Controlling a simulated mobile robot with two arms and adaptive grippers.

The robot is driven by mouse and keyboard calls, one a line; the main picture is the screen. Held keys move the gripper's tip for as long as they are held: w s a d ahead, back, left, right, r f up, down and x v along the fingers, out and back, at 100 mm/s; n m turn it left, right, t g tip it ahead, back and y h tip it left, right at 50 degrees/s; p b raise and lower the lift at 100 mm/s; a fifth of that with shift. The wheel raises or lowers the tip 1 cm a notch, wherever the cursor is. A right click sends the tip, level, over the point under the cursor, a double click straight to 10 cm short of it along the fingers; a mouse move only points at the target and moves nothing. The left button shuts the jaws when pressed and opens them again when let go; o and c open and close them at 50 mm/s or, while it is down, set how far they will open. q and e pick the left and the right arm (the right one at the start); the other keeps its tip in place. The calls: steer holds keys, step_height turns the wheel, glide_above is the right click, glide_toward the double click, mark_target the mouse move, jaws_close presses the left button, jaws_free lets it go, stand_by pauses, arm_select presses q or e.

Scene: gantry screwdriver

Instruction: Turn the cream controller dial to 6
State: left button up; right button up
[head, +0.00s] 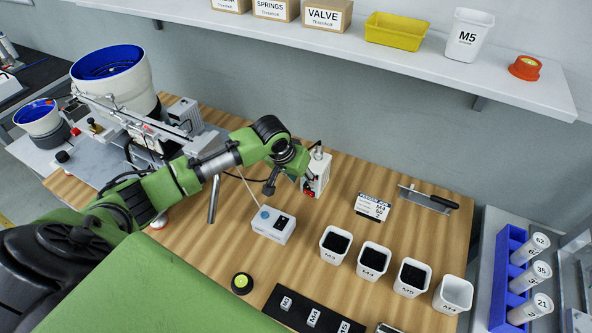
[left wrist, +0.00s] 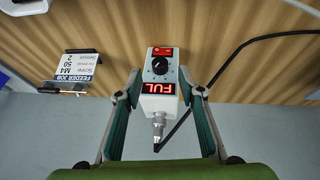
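The cream controller (head: 318,178) stands upright on the wooden bench near the wall. The left wrist view shows it from close up, with a black dial (left wrist: 160,65), a red switch (left wrist: 162,51) and a lit red display reading "FUL" in mirrored or inverted letters. The dial has a light pointer mark, but its scale is too small to read. My left gripper (head: 292,170) is at the controller and partly covers it in the head view. In the left wrist view its fingers (left wrist: 160,76) are spread on both sides of the controller, near the dial. The right gripper is not in view.
A white box with a blue button (head: 272,225) stands just in front. Several bins (head: 335,245) stand to the right, with a card holder (head: 372,207) behind them. A feeder machine (head: 150,125) is at the left. A shelf (head: 400,60) overhangs the back.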

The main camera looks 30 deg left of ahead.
arm_select(q)
steer(key=v, duration=0.7)
steer(key=shift+s, duration=0.15)
